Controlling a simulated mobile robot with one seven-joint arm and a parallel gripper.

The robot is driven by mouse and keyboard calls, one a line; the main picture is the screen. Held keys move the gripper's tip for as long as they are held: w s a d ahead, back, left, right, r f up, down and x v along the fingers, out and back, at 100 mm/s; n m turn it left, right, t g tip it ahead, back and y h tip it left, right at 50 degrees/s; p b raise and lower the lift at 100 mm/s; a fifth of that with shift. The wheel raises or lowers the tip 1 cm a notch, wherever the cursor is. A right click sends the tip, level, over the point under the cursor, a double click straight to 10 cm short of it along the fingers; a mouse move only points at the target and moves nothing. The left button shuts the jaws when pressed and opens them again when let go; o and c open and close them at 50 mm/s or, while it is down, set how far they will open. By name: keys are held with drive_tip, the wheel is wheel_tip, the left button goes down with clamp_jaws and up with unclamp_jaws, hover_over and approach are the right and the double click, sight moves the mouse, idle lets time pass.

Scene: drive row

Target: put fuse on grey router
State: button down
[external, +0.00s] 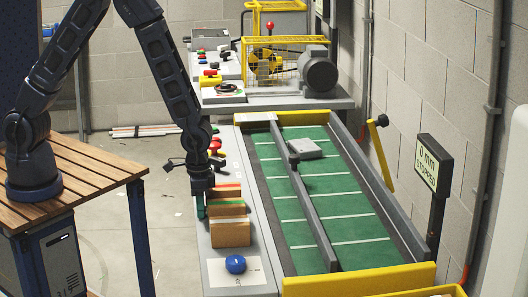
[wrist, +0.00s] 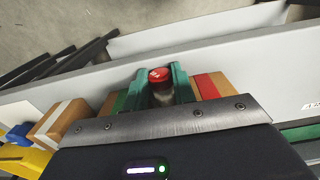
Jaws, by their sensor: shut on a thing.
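My gripper (external: 201,212) points down at the left edge of the grey ledge, beside a row of wooden blocks. In the wrist view its green fingers (wrist: 160,88) are shut on a small cylinder with a red cap and a glassy dark body, which looks like the fuse (wrist: 160,75). The external view does not show the fuse clearly. A flat grey box, likely the grey router (external: 306,149), lies on the green conveyor, toward its far end and right of the divider rail. My gripper is well to the left of it and nearer the camera.
Wooden blocks (external: 231,233) with coloured stripes stand right beside my gripper. A blue knob (external: 235,264) is at the ledge's near end. A rail (external: 312,215) divides the green conveyor (external: 350,229); its near part is bare. A sign (external: 428,163) reads "0 mm STOPPED".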

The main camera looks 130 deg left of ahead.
wheel_tip(320, 180, up, 20)
idle(0.6)
drive_tip(key=s+a+f+m+g, duration=0.1)
drive_tip(key=s+a+m+g, duration=0.2)
drive_tip(key=a, duration=0.7)
drive_tip(key=a+m+g+y, duration=0.15)
drive_tip(key=a+m, duration=0.25)
drive_tip(key=a, duration=0.6)
drive_tip(key=s+a+f+m+g, duration=0.1)
drive_tip(key=s+a+m+g, duration=0.2)
drive_tip(key=a, duration=0.7)
drive_tip(key=w+a+r+m+t+y, duration=0.1)
drive_tip(key=a+r+m+y, duration=0.2)
drive_tip(key=a+m+y, duration=0.35)
drive_tip(key=w+a+r+m+t+y, duration=0.1)
drive_tip(key=a+r+m+t+y, duration=0.2)
drive_tip(key=a, duration=0.7)
drive_tip(key=w+a+r+m+y, duration=0.1)
drive_tip(key=a+r+m+y, duration=0.35)
drive_tip(key=a+y, duration=0.3)
drive_tip(key=shift+m+h, duration=0.4)
drive_tip(key=shift+h, duration=0.05)
drive_tip(key=f, duration=2)
drive_tip(key=shift+a+f, duration=0.15)
drive_tip(key=shift+a, duration=0.05)
drive_tip(key=shift+f, duration=0.15)
drive_tip(key=c, duration=1.1)
unclamp_jaws()
drive_tip(key=shift+c, duration=0.2)
